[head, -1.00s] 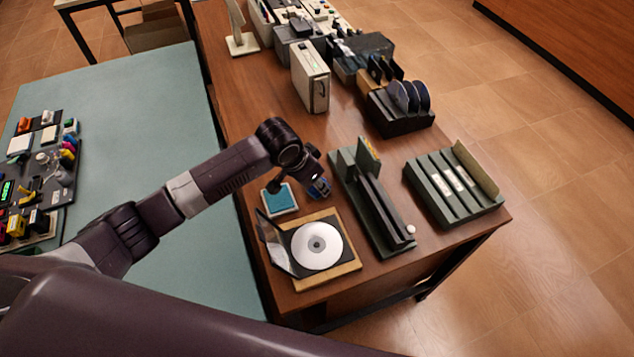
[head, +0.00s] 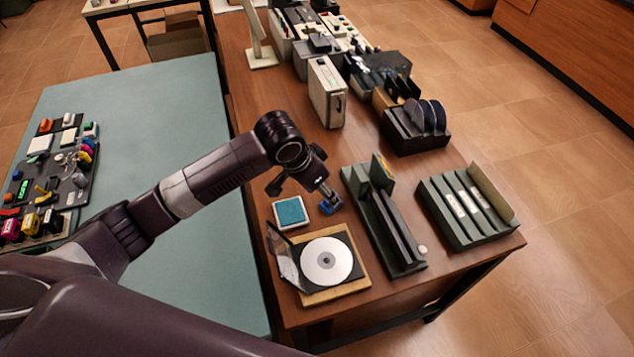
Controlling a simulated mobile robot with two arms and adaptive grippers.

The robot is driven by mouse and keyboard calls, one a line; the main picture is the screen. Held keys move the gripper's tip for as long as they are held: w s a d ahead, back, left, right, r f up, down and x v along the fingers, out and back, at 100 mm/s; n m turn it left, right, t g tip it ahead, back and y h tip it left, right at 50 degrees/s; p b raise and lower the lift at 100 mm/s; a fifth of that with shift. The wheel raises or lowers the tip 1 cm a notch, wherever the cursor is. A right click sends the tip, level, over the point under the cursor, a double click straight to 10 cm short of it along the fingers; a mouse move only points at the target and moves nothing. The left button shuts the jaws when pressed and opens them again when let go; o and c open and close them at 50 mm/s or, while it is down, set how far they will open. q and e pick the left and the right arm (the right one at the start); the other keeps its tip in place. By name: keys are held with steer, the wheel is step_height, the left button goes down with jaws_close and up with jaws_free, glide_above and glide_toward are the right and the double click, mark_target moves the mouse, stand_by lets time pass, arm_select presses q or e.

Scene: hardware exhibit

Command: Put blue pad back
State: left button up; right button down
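A teal-blue square pad (head: 290,212) in a pale frame lies flat on the brown table, left of middle. I see nothing between the fingers; whether the grey part touches the gripper cannot be told. My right gripper is not in view.
A disc in an open case (head: 325,261) lies in front of the pad. A dark green slotted stand (head: 392,225) and a ribbed rack (head: 462,208) stand to the right. A beige box (head: 327,92) stands behind. A teal-topped table (head: 160,200) is at left.

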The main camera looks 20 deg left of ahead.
arm_select(q)
steer(key=v, duration=0.5)
steer(key=shift+s+a+r, duration=0.1)
steer(key=shift+r, duration=0.15)
